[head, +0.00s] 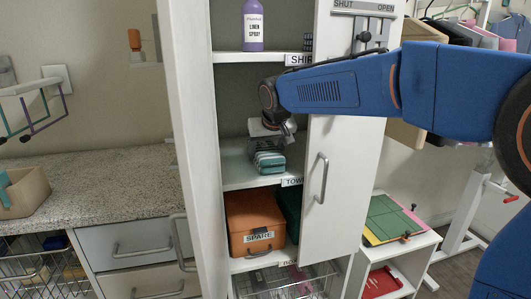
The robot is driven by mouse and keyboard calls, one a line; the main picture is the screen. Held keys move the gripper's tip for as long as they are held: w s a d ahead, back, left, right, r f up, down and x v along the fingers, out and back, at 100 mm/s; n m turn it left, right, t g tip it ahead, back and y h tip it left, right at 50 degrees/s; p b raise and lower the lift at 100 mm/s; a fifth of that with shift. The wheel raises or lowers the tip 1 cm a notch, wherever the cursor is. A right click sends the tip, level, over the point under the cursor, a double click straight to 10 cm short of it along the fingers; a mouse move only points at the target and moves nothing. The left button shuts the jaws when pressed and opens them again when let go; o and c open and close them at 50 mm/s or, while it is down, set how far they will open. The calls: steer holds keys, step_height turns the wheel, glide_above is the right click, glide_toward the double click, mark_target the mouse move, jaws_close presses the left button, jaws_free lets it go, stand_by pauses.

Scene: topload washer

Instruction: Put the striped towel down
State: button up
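The striped towel (269,162) is a folded teal bundle with pale stripes. It is at the middle shelf (236,170) of the tall white cabinet, above a label that starts "TOW". I cannot tell whether its underside touches the shelf. My gripper (267,146) reaches into the cabinet from the right and points down just above the towel. Its fingers are dark and small here, so I cannot tell whether they grip the towel or stand apart from it.
The cabinet door (345,180) stands partly open at the right, close below my arm. A purple linen spray bottle (253,27) stands on the shelf above. An orange SPARE box (255,222) fills the left of the shelf below. Bare shelf shows left of the towel.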

steer(key=o, duration=1.1)
steer(key=shift+f, duration=0.1)
steer(key=v, duration=1.2)
steer(key=shift+a, duration=0.1)
